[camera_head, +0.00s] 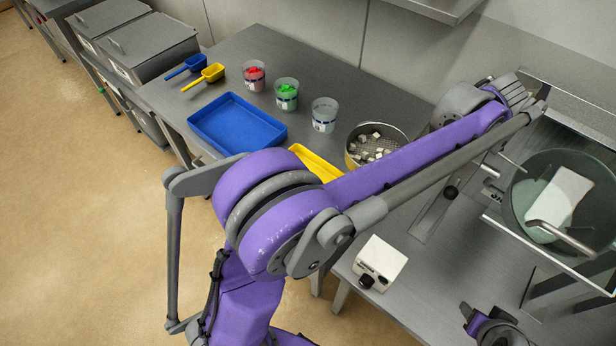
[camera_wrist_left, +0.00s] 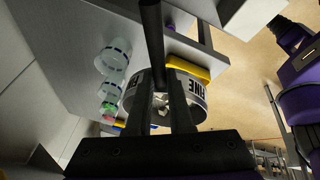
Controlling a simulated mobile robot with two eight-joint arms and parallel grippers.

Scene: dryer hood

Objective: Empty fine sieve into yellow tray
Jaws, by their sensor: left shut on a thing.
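The fine sieve (camera_head: 352,160) is a round metal sieve with a mesh floor and several pale cubes inside. It is upright, right of the yellow tray (camera_head: 306,157), which my arm partly hides in the head view. In the left wrist view the sieve (camera_wrist_left: 199,88) shows its "FINE" label, with the yellow tray (camera_wrist_left: 187,67) just beyond it. My left gripper (camera_wrist_left: 163,103) is shut on the sieve, with dark fingers in front of it. My forearm hides this gripper in the head view. I cannot tell whether the sieve touches the table. My right gripper's fingers are not visible.
A blue tray (camera_head: 237,122) lies left of the yellow tray. A glass-lidded vessel (camera_head: 520,205) stands right; a white box (camera_head: 380,262) sits in front.

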